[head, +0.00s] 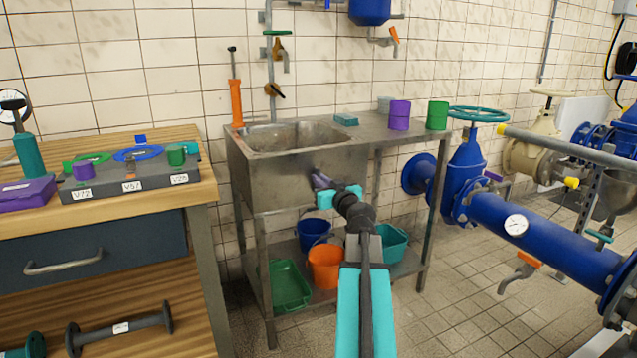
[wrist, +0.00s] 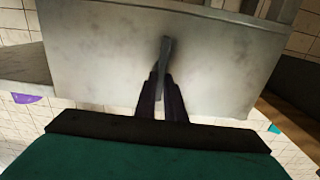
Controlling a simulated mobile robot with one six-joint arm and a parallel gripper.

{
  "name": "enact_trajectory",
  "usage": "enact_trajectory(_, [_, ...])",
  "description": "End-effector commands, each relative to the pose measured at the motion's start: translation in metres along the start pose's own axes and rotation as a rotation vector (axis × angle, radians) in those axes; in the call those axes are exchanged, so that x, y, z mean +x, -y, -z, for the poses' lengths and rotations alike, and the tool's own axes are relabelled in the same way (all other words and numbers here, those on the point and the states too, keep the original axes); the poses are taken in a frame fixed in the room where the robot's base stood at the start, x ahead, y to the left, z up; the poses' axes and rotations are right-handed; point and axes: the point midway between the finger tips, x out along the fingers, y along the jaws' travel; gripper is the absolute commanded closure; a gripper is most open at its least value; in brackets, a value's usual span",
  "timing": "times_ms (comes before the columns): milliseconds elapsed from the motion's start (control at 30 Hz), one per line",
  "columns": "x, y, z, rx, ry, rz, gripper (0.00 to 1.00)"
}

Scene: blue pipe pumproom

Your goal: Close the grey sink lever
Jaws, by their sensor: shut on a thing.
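The grey lever (wrist: 166,50) shows in the wrist view as a narrow upright bar against the metal front of the sink. My gripper (wrist: 161,78) has its two dark fingers closed around the lever, and part of the bar sticks out beyond the fingertips. In the head view my gripper (head: 318,180) is at the front face of the steel sink (head: 265,172), below its rim. There the lever cannot be made out behind the fingers. The lever's pivot is not clear in either view.
Orange (head: 326,267) and blue (head: 313,233) buckets and a green tray (head: 289,287) stand on the shelf under the sink. A wooden workbench (head: 205,190) is at the left. Blue pipework (head: 555,250) is at the right. Purple (head: 400,115) and green (head: 437,115) cups stand on the counter.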

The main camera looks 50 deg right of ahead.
Motion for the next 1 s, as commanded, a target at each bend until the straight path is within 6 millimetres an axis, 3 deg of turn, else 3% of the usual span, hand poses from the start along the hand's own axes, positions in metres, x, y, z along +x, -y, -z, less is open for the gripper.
enact_trajectory(467, [0.004,0.001,-0.001,0.183,0.002,0.014,1.0])
enact_trajectory(1000, [0.004,-0.005,-0.003,0.657,0.006,0.013,1.0])
